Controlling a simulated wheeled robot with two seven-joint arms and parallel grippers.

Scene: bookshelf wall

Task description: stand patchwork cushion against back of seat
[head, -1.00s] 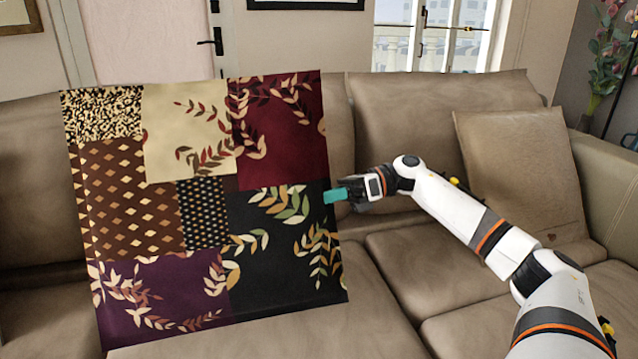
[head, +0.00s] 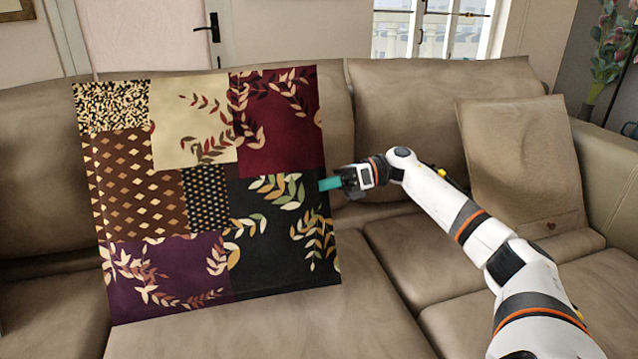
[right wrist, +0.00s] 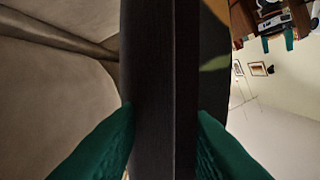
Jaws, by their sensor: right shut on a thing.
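The patchwork cushion (head: 205,245) is a large square of cream, maroon, brown, black and purple patches in the head view. It stands nearly upright on the seat (head: 370,300), in front of the sofa's back (head: 400,130). Whether it touches the back is hidden behind it. My right gripper (head: 328,184) is shut on the cushion's right edge, about halfway up. In the right wrist view the green fingers (right wrist: 165,140) lie on both sides of the dark cushion edge (right wrist: 165,60). My left gripper is not in view.
A plain beige cushion (head: 520,165) leans on the sofa's right end by the armrest (head: 600,165). The seat in front of the patchwork cushion and to its right is clear. A window (head: 430,30) and a door (head: 150,30) are behind the sofa.

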